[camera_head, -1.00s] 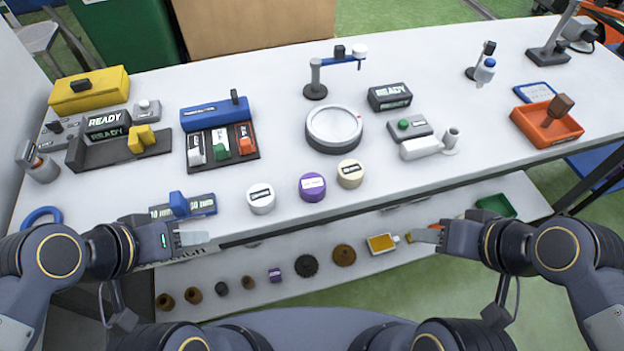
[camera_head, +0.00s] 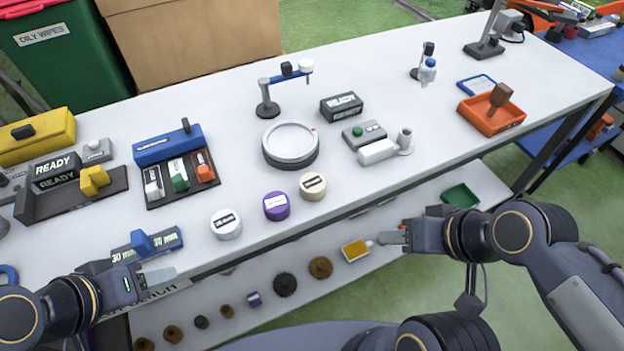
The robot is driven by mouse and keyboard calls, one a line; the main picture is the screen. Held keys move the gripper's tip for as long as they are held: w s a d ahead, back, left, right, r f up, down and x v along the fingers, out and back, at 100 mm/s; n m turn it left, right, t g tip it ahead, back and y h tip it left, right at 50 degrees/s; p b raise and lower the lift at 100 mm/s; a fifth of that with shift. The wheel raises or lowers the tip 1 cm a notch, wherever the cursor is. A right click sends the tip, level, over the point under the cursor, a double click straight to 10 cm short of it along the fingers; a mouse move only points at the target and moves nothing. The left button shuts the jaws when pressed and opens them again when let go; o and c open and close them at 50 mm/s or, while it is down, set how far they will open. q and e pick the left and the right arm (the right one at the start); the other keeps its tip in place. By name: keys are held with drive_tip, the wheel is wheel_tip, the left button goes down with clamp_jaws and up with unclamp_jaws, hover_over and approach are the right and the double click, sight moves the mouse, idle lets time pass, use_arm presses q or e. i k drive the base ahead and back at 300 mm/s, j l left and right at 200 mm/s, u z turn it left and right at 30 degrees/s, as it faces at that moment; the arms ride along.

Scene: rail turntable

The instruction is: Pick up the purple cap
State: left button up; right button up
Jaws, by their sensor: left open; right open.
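The purple cap (camera_head: 276,206) is a short round cap with a white label on top. It stands on the white table near the front edge, between a white cap (camera_head: 226,224) and a cream cap (camera_head: 312,186). My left gripper (camera_head: 160,276) is open and empty at the table's front edge, left of and nearer than the purple cap. My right gripper (camera_head: 392,238) is open and empty, in front of the table edge and to the right of the purple cap.
A round turntable (camera_head: 290,146) stands behind the caps. A blue slider gauge (camera_head: 146,244) lies by my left gripper. A lower shelf (camera_head: 215,338) holds brown and dark round parts, a small purple item (camera_head: 254,299) and a yellow brush-like item (camera_head: 355,250). Bare tabletop lies right of the cream cap.

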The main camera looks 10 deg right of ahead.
sight(276, 205)
drive_tip(key=l+u, duration=0.1)
drive_tip(key=u, duration=0.3)
drive_tip(key=l+u, duration=0.1)
drive_tip(key=u, duration=0.35)
drive_tip(key=l+u, duration=0.1)
drive_tip(key=u, duration=0.3)
drive_tip(key=l+u, duration=0.1)
drive_tip(key=u, duration=0.35)
drive_tip(key=l+u, duration=0.1)
drive_tip(key=u, duration=0.3)
drive_tip(key=k+l+u, duration=0.75)
drive_tip(key=k+l, duration=0.15)
drive_tip(key=k, duration=0.15)
